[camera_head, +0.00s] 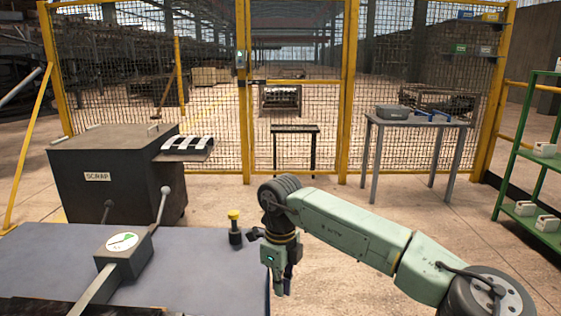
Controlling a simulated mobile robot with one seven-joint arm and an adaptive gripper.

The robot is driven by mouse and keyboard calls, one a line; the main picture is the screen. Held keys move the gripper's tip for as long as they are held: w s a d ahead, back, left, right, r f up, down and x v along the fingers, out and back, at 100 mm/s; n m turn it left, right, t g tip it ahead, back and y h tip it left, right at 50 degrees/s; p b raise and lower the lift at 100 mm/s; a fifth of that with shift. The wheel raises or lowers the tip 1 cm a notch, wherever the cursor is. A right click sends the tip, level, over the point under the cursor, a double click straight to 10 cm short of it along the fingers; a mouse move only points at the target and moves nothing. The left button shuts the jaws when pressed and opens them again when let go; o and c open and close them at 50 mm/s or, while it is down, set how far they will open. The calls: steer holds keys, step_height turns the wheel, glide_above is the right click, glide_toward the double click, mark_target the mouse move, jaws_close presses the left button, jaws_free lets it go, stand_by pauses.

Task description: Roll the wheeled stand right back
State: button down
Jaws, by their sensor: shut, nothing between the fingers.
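My gripper (280,288) hangs pointing down at the right edge of the blue-grey bench top, shut and empty. A narrow dark stand (295,129) with thin legs is farther back, in front of the yellow-framed mesh gate. It is apart from my gripper and is the likeliest wheeled stand, but I cannot make out wheels on it. My arm reaches in from the lower right and covers part of the floor in front of that stand.
The blue-grey bench (220,265) holds a dial gauge (122,243) and a yellow-topped knob (234,218). A dark scrap bin (110,190) stands left. A grey table (423,122) with a case and a green rack (525,165) stand right. Mid floor looks clear.

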mark_target(261, 294)
step_height(261, 294, down, 4)
steer(key=b, duration=0.2)
steer(key=shift+b, duration=0.4)
steer(key=shift+a, duration=2.25)
step_height(261, 294, up, 8)
steer(key=d+p, duration=0.2)
steer(key=p, duration=0.2)
steer(key=shift+d+p, duration=0.2)
steer(key=shift+p, duration=0.1)
